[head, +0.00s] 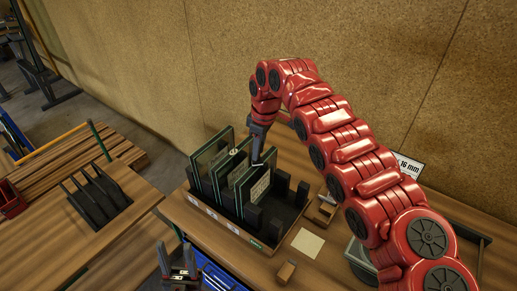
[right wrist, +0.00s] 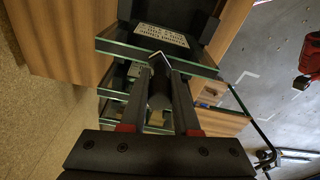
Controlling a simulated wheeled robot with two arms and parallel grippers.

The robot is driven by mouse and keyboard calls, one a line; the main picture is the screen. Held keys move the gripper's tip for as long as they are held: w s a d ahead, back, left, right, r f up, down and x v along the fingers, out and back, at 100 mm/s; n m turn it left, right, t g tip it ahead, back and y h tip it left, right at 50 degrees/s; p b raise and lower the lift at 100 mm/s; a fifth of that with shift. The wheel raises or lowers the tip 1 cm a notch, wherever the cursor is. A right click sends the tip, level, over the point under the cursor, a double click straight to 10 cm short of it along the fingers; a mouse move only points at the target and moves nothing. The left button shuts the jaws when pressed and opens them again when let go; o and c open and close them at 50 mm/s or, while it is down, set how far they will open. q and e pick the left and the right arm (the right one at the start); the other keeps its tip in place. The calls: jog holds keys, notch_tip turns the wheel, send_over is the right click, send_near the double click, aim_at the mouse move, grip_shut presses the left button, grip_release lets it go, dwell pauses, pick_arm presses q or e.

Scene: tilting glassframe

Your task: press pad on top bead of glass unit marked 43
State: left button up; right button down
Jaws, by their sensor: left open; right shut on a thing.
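Several glass units stand upright in a dark rack (head: 268,238) on the bench in the head view. The nearest glass unit (head: 256,190) carries a pale printed label; I cannot read a 43 on any unit. In the right wrist view a labelled glass unit (right wrist: 200,62) shows its greenish edge. My right gripper (head: 258,156) points down over the top of the units. It is shut on a dark, rounded pad tool (right wrist: 160,88), whose tip is close to the labelled unit's edge; I cannot tell whether they touch. My left gripper (head: 177,262) is open and empty at the bottom, away from the rack.
A "16 mm" sign (head: 409,166) stands behind my right arm. Another slotted black rack (head: 97,197) sits on the left bench. The wall is close behind the bench.

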jog(key=shift+f+b, duration=0.1)
jog(key=shift+b, duration=0.3)
dwell(1.2)
jog(key=shift+r+p, duration=0.45)
jog(key=shift+r, duration=1.05)
jog(key=shift+r+p, duration=0.85)
jog(key=shift+r, duration=1.25)
jog(key=shift+f, duration=0.1)
